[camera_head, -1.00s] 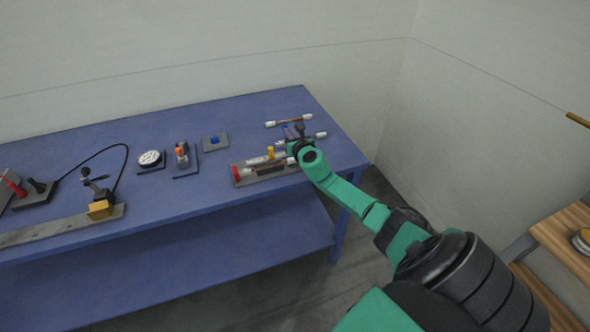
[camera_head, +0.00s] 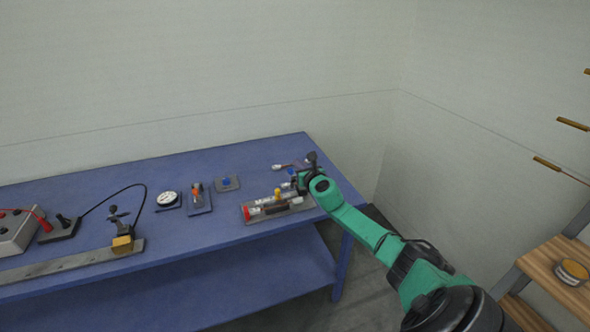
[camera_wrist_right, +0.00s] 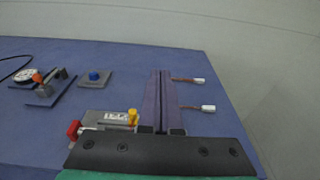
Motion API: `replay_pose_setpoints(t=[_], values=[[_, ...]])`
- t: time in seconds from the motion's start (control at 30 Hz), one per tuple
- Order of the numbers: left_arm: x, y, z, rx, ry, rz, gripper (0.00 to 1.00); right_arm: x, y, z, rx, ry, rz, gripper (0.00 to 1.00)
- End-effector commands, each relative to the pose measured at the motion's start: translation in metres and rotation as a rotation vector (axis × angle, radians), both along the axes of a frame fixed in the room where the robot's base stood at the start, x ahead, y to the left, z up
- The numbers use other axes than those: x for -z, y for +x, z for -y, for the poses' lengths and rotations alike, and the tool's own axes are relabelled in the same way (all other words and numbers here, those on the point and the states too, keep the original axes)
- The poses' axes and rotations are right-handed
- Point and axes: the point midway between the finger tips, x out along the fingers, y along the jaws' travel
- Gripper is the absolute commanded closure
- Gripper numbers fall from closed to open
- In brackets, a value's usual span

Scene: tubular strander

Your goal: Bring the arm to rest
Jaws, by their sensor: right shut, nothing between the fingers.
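My right arm (camera_head: 345,215) is green and black and reaches from the lower right over the right end of the blue table (camera_head: 120,200). My right gripper (camera_head: 296,178) is at the back right of the table, just beyond a grey fixture with a red end (camera_head: 246,213) and a yellow knob (camera_head: 278,193). In the right wrist view the fingers (camera_wrist_right: 162,105) are shut together and empty, pointing across the table. The fixture's red end (camera_wrist_right: 74,130) and yellow knob (camera_wrist_right: 132,117) show left of them. My left gripper is out of view.
Rods with white ends (camera_wrist_right: 200,80) lie right of the fingers. A blue-button box (camera_head: 227,183), a dial gauge (camera_head: 168,198) and a clamp on a metal rail (camera_head: 70,260) stand along the table. A wooden shelf (camera_head: 545,268) is at the right.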

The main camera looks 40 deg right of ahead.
Motion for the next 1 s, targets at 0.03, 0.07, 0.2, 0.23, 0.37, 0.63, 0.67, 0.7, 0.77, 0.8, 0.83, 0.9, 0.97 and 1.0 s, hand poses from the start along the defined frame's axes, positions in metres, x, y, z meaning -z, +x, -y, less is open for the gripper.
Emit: replay_pose_setpoints(t=[0.03, 0.07, 0.2, 0.23, 0.37, 0.63, 0.67, 0.7, 0.77, 0.8, 0.83, 0.9, 0.97, 1.0], values=[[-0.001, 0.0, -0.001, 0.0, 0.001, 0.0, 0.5, -0.001, 0.0, 0.001, 0.0, 0.0, 0.0, 1.0], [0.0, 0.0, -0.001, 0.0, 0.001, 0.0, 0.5, -0.001, 0.0, 0.001, 0.0, 0.0, 0.0, 1.0], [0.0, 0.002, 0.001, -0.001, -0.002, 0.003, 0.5, 0.0, 0.0, 0.001, 0.0, 0.0, 0.0, 1.0], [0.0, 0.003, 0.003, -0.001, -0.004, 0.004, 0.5, 0.0, 0.0, 0.001, 0.0, 0.0, -0.001, 1.0], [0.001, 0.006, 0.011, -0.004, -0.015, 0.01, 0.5, 0.0, 0.0, 0.0, 0.0, 0.0, 0.0, 1.0], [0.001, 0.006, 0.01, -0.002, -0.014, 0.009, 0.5, 0.006, -0.003, -0.022, 0.025, 0.13, 0.059, 1.0], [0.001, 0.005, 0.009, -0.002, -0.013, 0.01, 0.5, 0.01, -0.007, -0.034, 0.045, 0.213, 0.095, 1.0], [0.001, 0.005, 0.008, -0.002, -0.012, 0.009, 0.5, 0.016, -0.015, -0.053, 0.088, 0.364, 0.149, 1.0], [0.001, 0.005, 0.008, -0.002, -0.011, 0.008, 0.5, 0.031, -0.037, -0.081, 0.201, 0.663, 0.234, 1.0], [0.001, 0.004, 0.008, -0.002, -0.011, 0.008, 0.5, 0.046, -0.059, -0.098, 0.308, 0.886, 0.28, 1.0], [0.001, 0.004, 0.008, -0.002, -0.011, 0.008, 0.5, 0.057, -0.077, -0.109, 0.4, 1.048, 0.306, 1.0], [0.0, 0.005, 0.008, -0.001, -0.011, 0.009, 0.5, 0.082, -0.117, -0.132, 0.613, 1.352, 0.338, 1.0], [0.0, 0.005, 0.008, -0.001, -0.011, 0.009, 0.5, 0.098, -0.146, -0.148, 0.772, 1.531, 0.344, 1.0], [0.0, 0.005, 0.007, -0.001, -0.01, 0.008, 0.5, 0.106, -0.163, -0.158, 0.866, 1.625, 0.343, 1.0]])
